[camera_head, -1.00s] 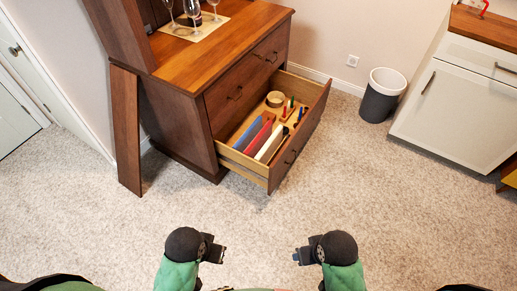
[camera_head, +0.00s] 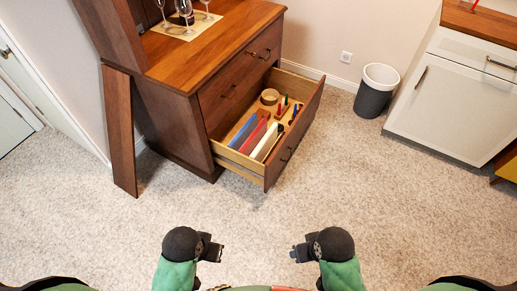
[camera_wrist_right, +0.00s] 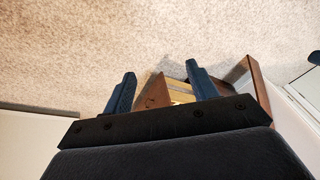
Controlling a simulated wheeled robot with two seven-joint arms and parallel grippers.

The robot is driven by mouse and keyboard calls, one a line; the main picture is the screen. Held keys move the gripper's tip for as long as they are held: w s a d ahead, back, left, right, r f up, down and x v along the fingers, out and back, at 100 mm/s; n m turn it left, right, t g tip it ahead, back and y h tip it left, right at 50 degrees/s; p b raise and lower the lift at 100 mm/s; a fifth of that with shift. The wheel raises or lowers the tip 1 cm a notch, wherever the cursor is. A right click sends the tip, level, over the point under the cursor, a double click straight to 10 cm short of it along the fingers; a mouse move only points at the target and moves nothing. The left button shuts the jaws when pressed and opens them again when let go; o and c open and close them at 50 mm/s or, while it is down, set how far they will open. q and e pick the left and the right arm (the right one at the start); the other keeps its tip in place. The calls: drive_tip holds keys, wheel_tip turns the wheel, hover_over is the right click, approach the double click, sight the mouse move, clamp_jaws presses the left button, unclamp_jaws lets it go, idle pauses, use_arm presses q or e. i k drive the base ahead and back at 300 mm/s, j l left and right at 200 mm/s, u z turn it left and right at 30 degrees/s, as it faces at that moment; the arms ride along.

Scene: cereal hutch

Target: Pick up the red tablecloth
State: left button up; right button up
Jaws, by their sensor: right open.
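A narrow red folded item (camera_head: 254,136), which looks like the red tablecloth, stands in the open lower drawer (camera_head: 284,153) of the brown hutch. It lies between a blue item (camera_head: 243,130) and a white item (camera_head: 266,141). My left gripper (camera_head: 221,252) is low in the head view, apart from the drawer; its jaws are too small to judge. My right gripper (camera_head: 293,254) is also low, well short of the drawer. In the right wrist view its two fingers (camera_wrist_right: 160,82) are spread, with nothing between them but the distant hutch and floor.
The hutch top (camera_head: 220,40) holds glasses and a dark bottle on a mat. A brown panel (camera_head: 119,130) leans at its left side. A grey bin (camera_head: 375,95) and white cabinet (camera_head: 450,105) stand to the right. Open carpet (camera_head: 250,215) lies before the drawer.

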sight(250, 144)
drive_tip(key=i+l, duration=0.35)
drive_tip(key=i+l+z, duration=0.15)
drive_tip(key=i+l, duration=0.15)
drive_tip(key=i, duration=0.3)
drive_tip(key=i+l, duration=0.15)
drive_tip(key=l, duration=0.25)
drive_tip(key=i+l, duration=0.1)
drive_tip(key=l, duration=0.3)
drive_tip(key=i+l+z, duration=0.1)
drive_tip(key=l, duration=0.25)
